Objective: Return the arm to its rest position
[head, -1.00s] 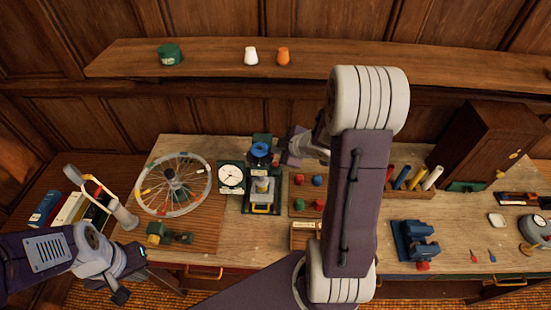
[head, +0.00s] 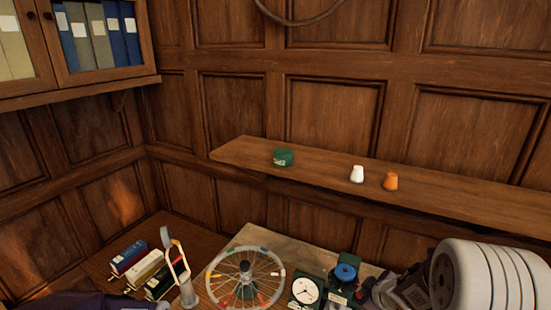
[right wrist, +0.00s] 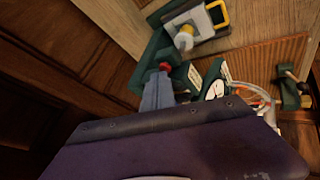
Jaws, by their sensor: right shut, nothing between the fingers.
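My right arm comes in at the lower right of the head view, its large white ribbed joint close to the camera. My right gripper (head: 368,294) is partly seen beside the green stand with a blue knob (head: 345,275). It is shut and holds nothing. In the right wrist view a broad purple part of my own arm covers the lower half, and the fingers cannot be made out. My left gripper is out of view; only a purple bit of my left arm shows at the bottom left of the head view.
A spoked wheel (head: 246,281) and a white dial gauge (head: 306,291) stand on the bench (head: 293,253).

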